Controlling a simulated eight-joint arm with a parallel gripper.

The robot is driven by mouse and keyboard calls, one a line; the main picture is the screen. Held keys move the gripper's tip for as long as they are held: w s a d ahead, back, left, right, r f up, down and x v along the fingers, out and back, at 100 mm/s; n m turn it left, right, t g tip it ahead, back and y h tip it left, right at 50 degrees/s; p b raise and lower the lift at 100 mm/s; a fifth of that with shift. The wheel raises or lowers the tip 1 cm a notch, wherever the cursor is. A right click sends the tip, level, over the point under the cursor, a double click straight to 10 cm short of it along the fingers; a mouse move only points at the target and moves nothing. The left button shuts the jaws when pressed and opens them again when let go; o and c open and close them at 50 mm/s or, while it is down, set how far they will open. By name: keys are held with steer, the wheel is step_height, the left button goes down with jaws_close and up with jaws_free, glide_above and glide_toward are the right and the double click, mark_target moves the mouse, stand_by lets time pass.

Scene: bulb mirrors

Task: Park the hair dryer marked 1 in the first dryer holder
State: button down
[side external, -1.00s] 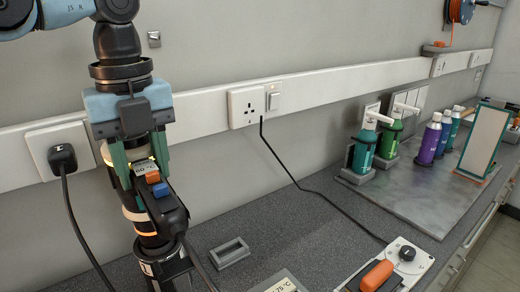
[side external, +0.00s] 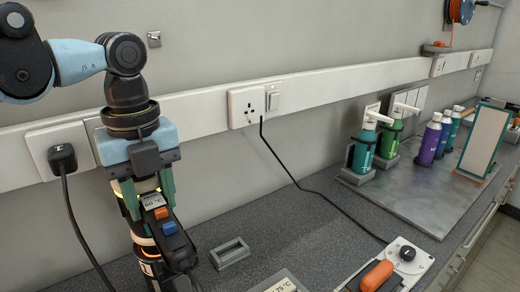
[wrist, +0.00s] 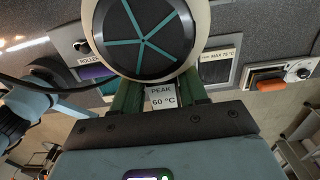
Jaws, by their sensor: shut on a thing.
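My gripper (side external: 145,195) is shut on a hair dryer (side external: 170,243), its green fingers at either side of the dryer's upper part. The dryer is dark with cream bands, an orange and a blue switch, and a 60 °C label. It points downward at the lower left of the side view. A dark holder with a small light mark (side external: 147,269) is at the dryer's lower end; the dryer overlaps it, and how deep it sits is hidden. In the wrist view the dryer's round end (wrist: 146,38) shows a dark grille with teal spokes.
A small grey open frame (side external: 230,253) stands right of the dryer. A plate with an orange handle (side external: 376,275) and a black knob lies front right. Bottles (side external: 363,148) stand on a grey mat at right. Black cables run from wall sockets (side external: 247,106).

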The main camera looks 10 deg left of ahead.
steer(key=shift+f, duration=1.45)
steer(key=shift+c, duration=0.2)
jaws_free()
steer(key=shift+r, duration=4)
